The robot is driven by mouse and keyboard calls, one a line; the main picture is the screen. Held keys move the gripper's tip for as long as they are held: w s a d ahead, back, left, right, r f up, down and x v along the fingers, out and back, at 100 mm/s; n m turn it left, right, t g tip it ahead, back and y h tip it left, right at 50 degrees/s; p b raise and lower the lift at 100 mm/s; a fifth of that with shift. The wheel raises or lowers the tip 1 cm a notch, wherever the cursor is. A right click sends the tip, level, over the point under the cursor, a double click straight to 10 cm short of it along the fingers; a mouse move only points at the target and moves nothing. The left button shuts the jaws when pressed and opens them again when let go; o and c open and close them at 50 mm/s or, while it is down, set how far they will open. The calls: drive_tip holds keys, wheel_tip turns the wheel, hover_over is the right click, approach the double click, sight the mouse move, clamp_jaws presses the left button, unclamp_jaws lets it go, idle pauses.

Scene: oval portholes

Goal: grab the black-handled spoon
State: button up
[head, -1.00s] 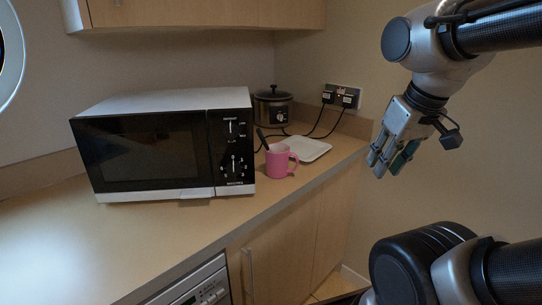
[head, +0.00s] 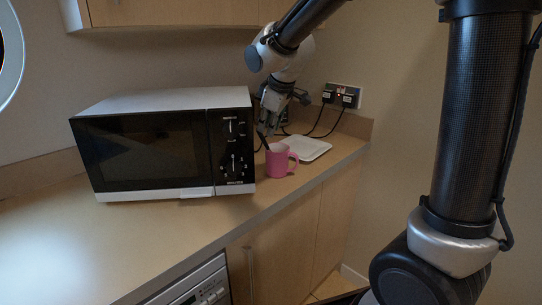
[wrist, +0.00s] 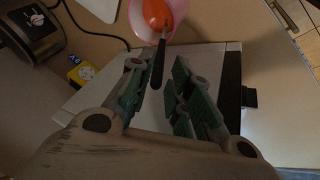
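The black-handled spoon (wrist: 158,62) stands tilted in the pink mug (head: 279,161), its dark handle rising above the rim. In the wrist view the mug (wrist: 158,18) is at the top edge, with orange showing inside. My gripper (wrist: 158,88) is open, with one green-padded finger on each side of the handle's end. The handle shows between the fingers in that view, and I cannot tell how deep it sits.
The microwave (head: 150,145) stands left of the mug. Plugs and cords (head: 340,97) are at the back wall. The counter is clear at left.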

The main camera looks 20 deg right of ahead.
sight(264, 139)
drive_tip(key=x, duration=0.5)
drive_tip(key=shift+w+a+f, duration=0.15)
drive_tip(key=shift+a+f, duration=0.05)
drive_tip(key=shift+f, duration=0.05)
drive_tip(key=shift+c, duration=0.3)
clamp_jaws()
